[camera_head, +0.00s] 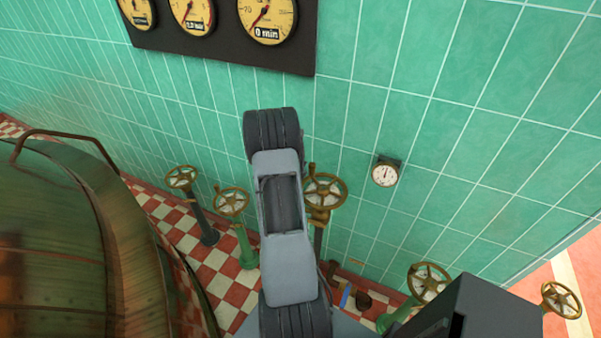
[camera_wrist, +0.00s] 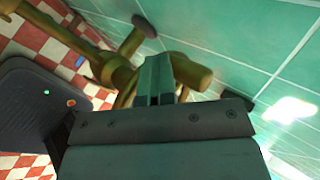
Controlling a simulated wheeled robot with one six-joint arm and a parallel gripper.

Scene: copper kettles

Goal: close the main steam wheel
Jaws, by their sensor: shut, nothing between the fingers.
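Several spoked brass handwheels stand on posts along the green tiled wall; no label shows which one is the main steam wheel. The central handwheel (camera_head: 327,190) is partly hidden behind my arm, and its post goes down to the floor. In the wrist view, brass parts of a valve (camera_wrist: 190,72) lie right at and behind the fingertips of my gripper (camera_wrist: 157,65). The fingers are shut together with nothing between them. I cannot tell whether they touch the brass. In the head view my gripper is hidden by the arm.
Two handwheels (camera_head: 231,202) (camera_head: 181,178) stand to the left, and two more (camera_head: 428,282) (camera_head: 561,299) to the lower right. A big copper kettle (camera_head: 60,240) fills the left. A gauge panel (camera_head: 225,45) and a small dial (camera_head: 385,172) hang on the wall. Checkered floor (camera_head: 215,262) shows between.

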